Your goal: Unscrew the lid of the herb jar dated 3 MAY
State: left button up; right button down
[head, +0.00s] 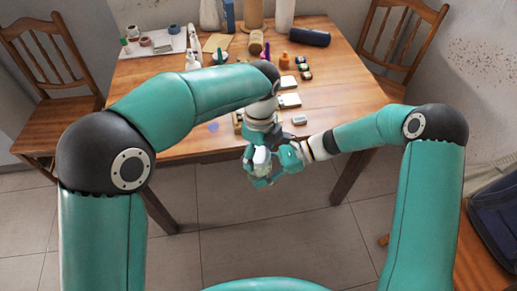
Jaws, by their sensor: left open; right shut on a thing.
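My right gripper (272,168) is shut on a small pale jar (261,157) in front of the table's near edge, above the floor. My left gripper (256,147) is open and comes down from above, close over the jar. The two grippers overlap in the picture and hide most of the jar. I cannot read a date on it, and I cannot tell whether the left fingers touch the lid.
The wooden table (345,75) carries bottles at the back, a dark blue cylinder (309,37), an orange bottle (284,61) and several small boxes. A white tray (155,42) lies at the back left. Chairs stand at both sides. The table's right part is clear.

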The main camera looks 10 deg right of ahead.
pick_arm(q)
jog(key=c, duration=1.2)
jog(key=n, duration=0.6)
jog(key=shift+c, duration=0.2)
jog(key=n, duration=0.4)
jog(key=shift+n, duration=0.3)
jog(key=n, duration=0.6)
jog(key=shift+d, duration=0.1)
jog(key=n, duration=0.6)
jog(key=shift+r, duration=0.1)
jog(key=shift+w, duration=0.1)
jog(key=o, duration=1.3)
